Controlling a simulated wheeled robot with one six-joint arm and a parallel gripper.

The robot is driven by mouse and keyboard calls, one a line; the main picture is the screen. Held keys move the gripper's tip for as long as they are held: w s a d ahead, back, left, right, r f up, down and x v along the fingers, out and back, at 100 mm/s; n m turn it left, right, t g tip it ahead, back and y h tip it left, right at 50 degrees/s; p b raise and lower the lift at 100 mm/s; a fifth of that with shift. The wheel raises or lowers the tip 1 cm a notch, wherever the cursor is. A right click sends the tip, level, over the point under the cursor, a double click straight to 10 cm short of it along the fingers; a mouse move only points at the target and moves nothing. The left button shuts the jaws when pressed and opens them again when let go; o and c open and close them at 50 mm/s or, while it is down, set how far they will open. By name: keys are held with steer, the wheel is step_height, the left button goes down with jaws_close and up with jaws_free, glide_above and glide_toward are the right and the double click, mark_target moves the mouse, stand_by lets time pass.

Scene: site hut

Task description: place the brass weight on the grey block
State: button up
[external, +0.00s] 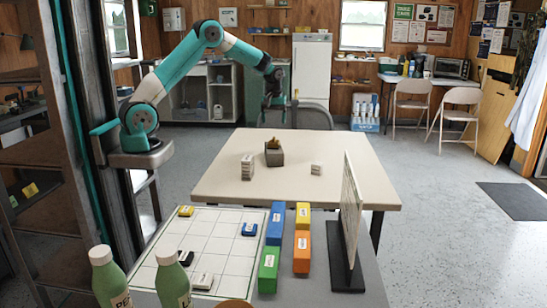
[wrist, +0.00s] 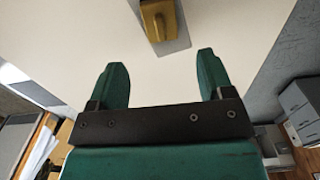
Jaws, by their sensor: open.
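The brass weight (external: 273,144) sits on top of the grey block (external: 275,158), which stands on the far part of the pale table. In the wrist view the brass weight (wrist: 160,20) shows at the top edge, partly cut off, with the grey block (wrist: 176,45) under it. My gripper (external: 270,106) hangs above the table's far side, higher than the weight and apart from it. In the wrist view my gripper (wrist: 161,68) has its two green fingers spread wide with nothing between them.
Two pale labelled stacks stand on the table (external: 225,190), one to the left of the block (external: 247,167) and a shorter one to the right (external: 316,168). A nearer table holds a gridded board (external: 205,240), coloured boxes (external: 302,250), bottles and an upright panel (external: 349,215).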

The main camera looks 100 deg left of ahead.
steer(key=shift+r, duration=1.4)
steer(key=s+d+r+m+y, duration=0.2)
steer(key=s+d+r+m, duration=0.55)
steer(key=d, duration=0.55)
steer(key=s+d+m+y, duration=0.2)
steer(key=s+d, duration=0.4)
steer(key=s, duration=0.9)
steer(key=shift+s+d+r+m, duration=0.2)
steer(key=shift+s+m, duration=0.05)
steer(key=shift+m, duration=0.5)
